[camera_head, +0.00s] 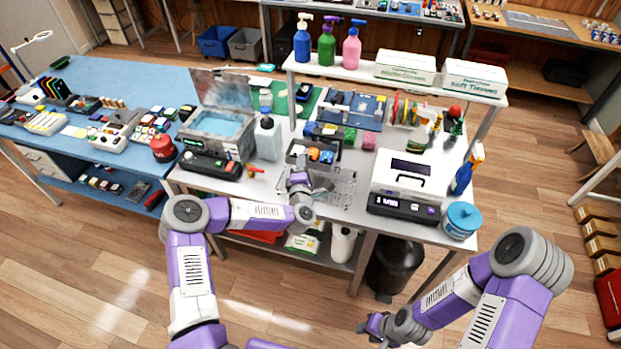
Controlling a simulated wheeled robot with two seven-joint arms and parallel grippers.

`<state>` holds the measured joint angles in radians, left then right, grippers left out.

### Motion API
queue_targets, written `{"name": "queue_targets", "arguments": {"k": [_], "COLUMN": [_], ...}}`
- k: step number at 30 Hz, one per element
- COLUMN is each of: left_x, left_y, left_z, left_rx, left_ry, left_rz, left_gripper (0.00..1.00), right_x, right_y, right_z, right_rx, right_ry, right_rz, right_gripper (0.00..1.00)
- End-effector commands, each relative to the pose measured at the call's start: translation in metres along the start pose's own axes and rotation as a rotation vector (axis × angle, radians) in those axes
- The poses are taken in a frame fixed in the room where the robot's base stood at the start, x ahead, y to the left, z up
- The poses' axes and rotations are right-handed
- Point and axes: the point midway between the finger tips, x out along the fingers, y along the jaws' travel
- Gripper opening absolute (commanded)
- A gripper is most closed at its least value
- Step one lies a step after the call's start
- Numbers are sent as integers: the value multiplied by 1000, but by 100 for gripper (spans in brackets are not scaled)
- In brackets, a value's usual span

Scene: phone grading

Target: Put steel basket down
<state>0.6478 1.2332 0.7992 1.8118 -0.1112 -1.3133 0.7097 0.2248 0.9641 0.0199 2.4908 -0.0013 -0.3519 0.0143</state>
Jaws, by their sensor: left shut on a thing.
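The steel basket (338,189) is a thin wire basket at the front edge of the grey workbench, left of the white boxy machine. My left gripper (301,187) is at the basket's left side and is shut on it. Whether the basket's bottom touches the bench top is too fine to tell. My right gripper (372,326) is low over the floor at the bottom of the picture, away from the bench. Its fingers are too small to read.
The white machine (411,178) stands right of the basket, with a blue tub (462,218) beyond it. A dark tray of small colored items (316,152) lies just behind the basket. A white bottle (268,138) and an open-lidded ultrasonic-type tank (217,125) stand left.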

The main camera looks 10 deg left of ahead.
Motion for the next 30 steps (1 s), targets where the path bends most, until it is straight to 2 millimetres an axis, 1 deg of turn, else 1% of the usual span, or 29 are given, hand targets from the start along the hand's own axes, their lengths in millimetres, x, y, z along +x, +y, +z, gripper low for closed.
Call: {"name": "queue_targets", "arguments": {"k": [1,4,11,17,19,25,29,30], "left_x": [0,0,1,2,2,2,2,2], "left_y": [-13,-30,-47,-75,-78,-77,-81,-81], "left_z": [-3,-6,-10,-15,-16,-15,-16,-16], "left_rx": [-1,-2,-2,-1,-2,-2,-2,-1], "left_ry": [2,1,1,1,0,-1,-1,-1], "left_rz": [-1,0,1,1,2,3,3,0], "left_gripper": [0,0,0,0,0,0,0,26], "right_x": [2,3,4,7,7,6,11,10], "right_y": [1,1,2,2,2,2,4,4], "right_z": [0,0,0,0,0,0,0,0], "right_rx": [0,0,0,0,0,0,0,0], "right_ry": [0,0,0,0,0,0,0,0], "right_rz": [0,0,0,0,0,0,0,0], "right_gripper": [38,38,38,38,38,38,38,38]}}
